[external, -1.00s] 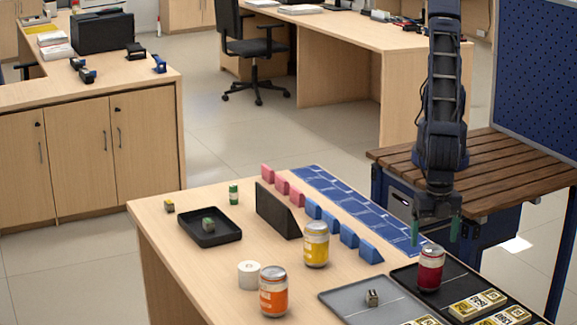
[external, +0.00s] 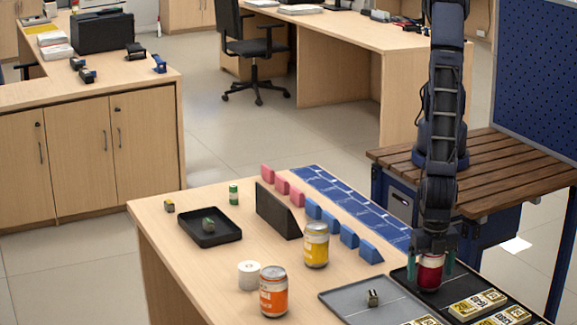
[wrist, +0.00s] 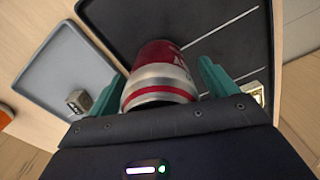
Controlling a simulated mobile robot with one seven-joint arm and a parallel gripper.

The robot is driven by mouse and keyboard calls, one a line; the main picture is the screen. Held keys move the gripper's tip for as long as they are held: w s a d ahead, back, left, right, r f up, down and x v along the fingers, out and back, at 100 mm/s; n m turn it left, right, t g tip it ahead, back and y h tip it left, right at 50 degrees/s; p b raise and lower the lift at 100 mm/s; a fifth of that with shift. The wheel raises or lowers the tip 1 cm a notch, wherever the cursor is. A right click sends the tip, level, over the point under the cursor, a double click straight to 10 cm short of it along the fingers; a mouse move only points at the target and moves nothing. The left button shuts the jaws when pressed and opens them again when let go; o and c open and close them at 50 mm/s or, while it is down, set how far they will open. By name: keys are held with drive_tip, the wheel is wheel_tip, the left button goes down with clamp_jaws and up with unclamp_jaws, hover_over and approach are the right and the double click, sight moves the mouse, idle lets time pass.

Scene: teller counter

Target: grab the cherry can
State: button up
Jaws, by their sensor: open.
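The cherry can (external: 429,271) is dark red with a silver rim and stands on the black tray (external: 466,287) at the right of the counter. My gripper (external: 431,262) is open and lowered over it, with one green finger on each side of the can. In the wrist view the can (wrist: 162,78) sits between the two green fingertips of my gripper (wrist: 160,88). I cannot tell whether either finger touches it. The upper part of the can is partly hidden by my gripper in the external view.
A grey tray (external: 345,297) with a small metal block (external: 373,298) lies left of the black tray. A yellow can (external: 316,245) and an orange can (external: 273,292) stand further left. Stacks of banknotes (external: 478,304) lie on the black tray. Blue wedges (external: 349,236) line the counter.

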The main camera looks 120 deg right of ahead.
drive_tip(key=c, duration=1.3)
drive_tip(key=shift+r, duration=0.1)
